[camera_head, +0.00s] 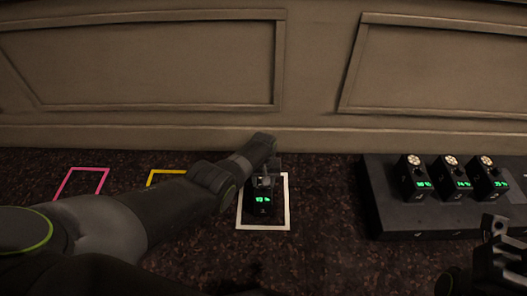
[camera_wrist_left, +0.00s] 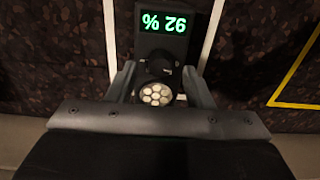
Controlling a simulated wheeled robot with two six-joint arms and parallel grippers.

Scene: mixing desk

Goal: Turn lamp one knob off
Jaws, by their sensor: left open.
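A small black knob module (camera_head: 262,209) with a green lit readout stands inside the white outline on the dark carpeted surface. In the left wrist view its readout (camera_wrist_left: 163,23) is upside down and seems to read 92 %. My left gripper (camera_head: 263,181) is over this module. Which module is lamp one is not readable.
A dark grey box (camera_head: 385,213) at the right carries three similar knob modules with green readouts. A pink outline (camera_head: 83,169) and a yellow outline (camera_head: 152,179) lie at the left. A panelled wall (camera_head: 180,65) closes the back. Carpet between the white outline and the box is clear.

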